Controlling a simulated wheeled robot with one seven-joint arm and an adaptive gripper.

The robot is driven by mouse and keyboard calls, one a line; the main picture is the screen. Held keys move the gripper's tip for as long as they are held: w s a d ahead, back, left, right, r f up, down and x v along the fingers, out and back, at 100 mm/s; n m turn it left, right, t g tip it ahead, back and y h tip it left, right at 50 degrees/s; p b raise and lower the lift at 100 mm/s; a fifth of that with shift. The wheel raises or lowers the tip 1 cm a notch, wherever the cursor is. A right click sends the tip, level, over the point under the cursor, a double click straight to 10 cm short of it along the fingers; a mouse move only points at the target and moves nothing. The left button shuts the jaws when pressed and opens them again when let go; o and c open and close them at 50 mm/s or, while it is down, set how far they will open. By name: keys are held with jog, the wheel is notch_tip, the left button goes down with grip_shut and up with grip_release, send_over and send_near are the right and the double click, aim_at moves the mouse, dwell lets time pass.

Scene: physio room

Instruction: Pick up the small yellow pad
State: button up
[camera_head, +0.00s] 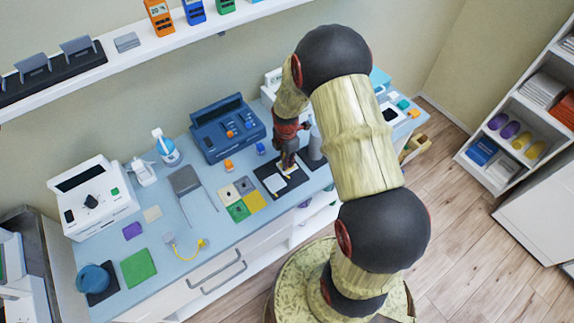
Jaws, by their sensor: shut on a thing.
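My gripper (288,163) points down over a black mat (270,187) on the blue-topped bench. It is shut on a small pale-yellow thing (287,170), which looks like the small yellow pad; the fingers partly hide it. Whether it touches the mat or is just above it, I cannot tell. A larger yellow square pad (255,203) lies to the left, beside a green one (238,211) and grey ones (228,192).
A dark blue machine (228,128) stands behind the pads, and a grey bottle (316,143) is close right of my gripper. A grey stand (186,181), white machine (95,200) and green pad (138,268) are to the left. The front bench edge has some free room.

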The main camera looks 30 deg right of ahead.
jog(key=shift+r, duration=0.1)
grip_shut()
jog(key=shift+r, duration=0.6)
jog(key=s+r+p, duration=0.1)
jog(key=s+r, duration=1)
jog(key=s, duration=0.3)
jog(key=shift+a+r+p, duration=0.3)
jog(key=shift+a+r, duration=0.05)
jog(key=shift+a, duration=0.1)
jog(key=shift+d, duration=0.1)
